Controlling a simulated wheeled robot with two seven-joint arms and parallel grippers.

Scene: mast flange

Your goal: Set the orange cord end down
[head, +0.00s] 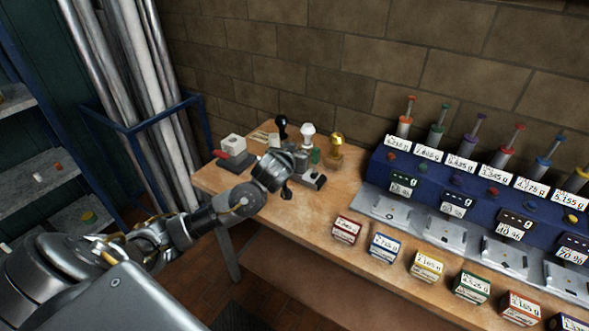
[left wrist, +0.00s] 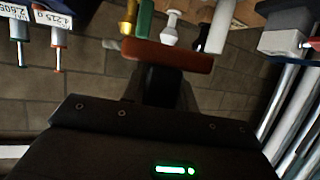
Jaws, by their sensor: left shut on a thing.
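My left gripper (head: 288,168) is over the left part of the wooden bench, among the small handled tools. In the left wrist view an orange-red bar, which I take for the orange cord end (left wrist: 165,55), lies across the front of the shut jaws. A short greyish tip shows at its left. In the head view the gripper hides it, and no trailing cord shows in either view. I cannot tell whether it touches the bench. My right gripper is not in view.
A white-topped box (head: 232,146) with a red part stands left of the gripper. Black-, white- and brass-handled tools (head: 335,150) stand close behind it. A blue rack (head: 460,172) with labelled plungers stands right. Small labelled boxes (head: 384,246) line the front. Bare bench (head: 300,222) lies between.

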